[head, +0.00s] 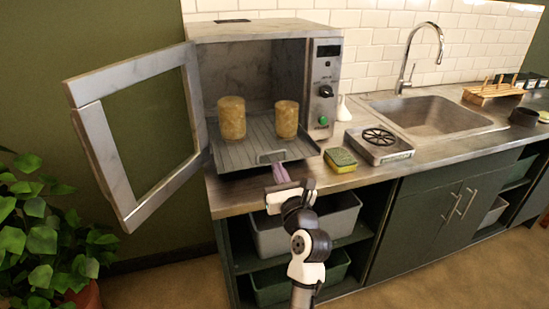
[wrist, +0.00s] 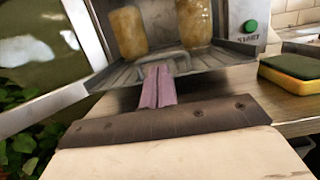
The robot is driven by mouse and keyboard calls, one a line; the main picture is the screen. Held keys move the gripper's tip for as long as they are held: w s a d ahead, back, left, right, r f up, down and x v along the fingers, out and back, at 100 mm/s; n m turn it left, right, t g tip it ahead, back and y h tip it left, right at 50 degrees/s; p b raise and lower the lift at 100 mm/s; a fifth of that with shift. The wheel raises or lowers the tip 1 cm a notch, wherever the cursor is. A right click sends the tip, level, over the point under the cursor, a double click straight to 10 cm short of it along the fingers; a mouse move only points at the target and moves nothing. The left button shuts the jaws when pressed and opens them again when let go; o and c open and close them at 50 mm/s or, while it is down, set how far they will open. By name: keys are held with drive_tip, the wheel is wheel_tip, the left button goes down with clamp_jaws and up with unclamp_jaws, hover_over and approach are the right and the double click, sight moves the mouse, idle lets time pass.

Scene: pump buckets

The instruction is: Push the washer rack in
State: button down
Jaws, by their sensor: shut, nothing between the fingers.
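The washer rack (head: 236,156) is a grey ribbed tray that sticks out of the open front of the metal washer (head: 266,27). A small handle (head: 271,156) is on its front edge. Two yellowish jars (head: 231,119) stand on the rack. My gripper (head: 280,173) is in front of the rack's front edge, just below the handle in the head view. In the wrist view its purple fingers (wrist: 157,88) are shut together, empty, and point at the rack (wrist: 205,64). I cannot tell whether the fingertips touch the rack; they cover part of its front edge there.
The washer door (head: 140,135) hangs open to the left. A yellow-green sponge (head: 340,160) and a metal tray with a round grate (head: 379,145) lie right of the rack. A plant (head: 45,235) stands at lower left. Bins sit on shelves under the counter.

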sight(265, 145)
drive_tip(key=shift+p+x, duration=0.3)
drive_tip(key=shift+x, duration=1.6)
drive_tip(key=shift+w+a, duration=0.1)
drive_tip(key=shift+w, duration=0.05)
drive_tip(key=x, duration=0.2)
drive_tip(key=f+p+x, duration=0.1)
drive_tip(key=x, duration=0.2)
drive_tip(key=p+x, duration=0.1)
drive_tip(key=x, duration=0.2)
drive_tip(key=shift+w+f, duration=0.2)
drive_tip(key=shift+f, duration=0.05)
